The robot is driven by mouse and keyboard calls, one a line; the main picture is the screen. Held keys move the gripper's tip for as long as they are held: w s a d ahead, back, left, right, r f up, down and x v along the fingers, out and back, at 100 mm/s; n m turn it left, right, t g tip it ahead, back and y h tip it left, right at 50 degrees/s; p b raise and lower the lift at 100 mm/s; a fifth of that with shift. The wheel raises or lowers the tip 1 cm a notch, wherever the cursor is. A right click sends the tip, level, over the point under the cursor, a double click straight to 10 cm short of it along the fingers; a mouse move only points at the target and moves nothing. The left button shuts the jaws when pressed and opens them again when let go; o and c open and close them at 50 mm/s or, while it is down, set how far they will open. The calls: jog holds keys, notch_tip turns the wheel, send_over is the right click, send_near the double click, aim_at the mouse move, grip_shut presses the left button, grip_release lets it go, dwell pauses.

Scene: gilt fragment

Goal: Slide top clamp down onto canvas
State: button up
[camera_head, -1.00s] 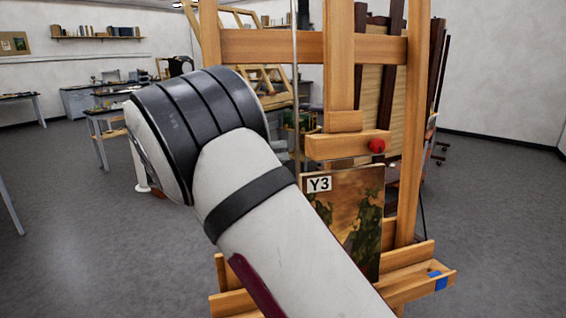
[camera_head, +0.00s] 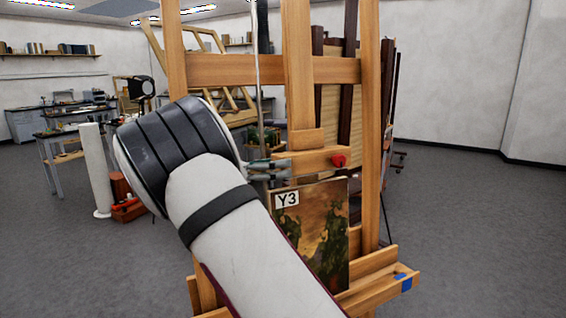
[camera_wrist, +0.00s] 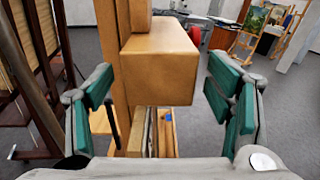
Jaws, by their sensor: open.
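The top clamp (camera_head: 315,161) is a wooden block with a red knob (camera_head: 338,160) on the easel's middle post. It sits just above the canvas (camera_head: 322,235), a painting labelled Y3 that stands on the easel's lower ledge. A narrow gap shows between them. My gripper (camera_head: 268,170) is at the clamp's left end, partly hidden by my arm. In the wrist view my gripper (camera_wrist: 166,92) is open, with green pads on either side of the clamp block (camera_wrist: 158,68), apart from it. The canvas edge (camera_wrist: 143,132) shows below the block.
The wooden easel's side post (camera_head: 371,130) and crossbar (camera_head: 320,70) frame the clamp. The ledge (camera_head: 380,292) has a blue mark on its right. A white roll (camera_head: 97,170) stands at the left, near work tables. Grey floor is free at the right.

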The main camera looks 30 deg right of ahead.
jog(key=shift+d, duration=1.05)
jog(key=c, duration=1.7)
jog(key=shift+s+f, duration=0.2)
jog(key=shift+f, duration=0.95)
jog(key=shift+s+f, duration=0.15)
jog(key=shift+f, duration=0.95)
jog(key=o, duration=1.7)
jog(key=a, duration=1.2)
jog(key=shift+w, duration=0.3)
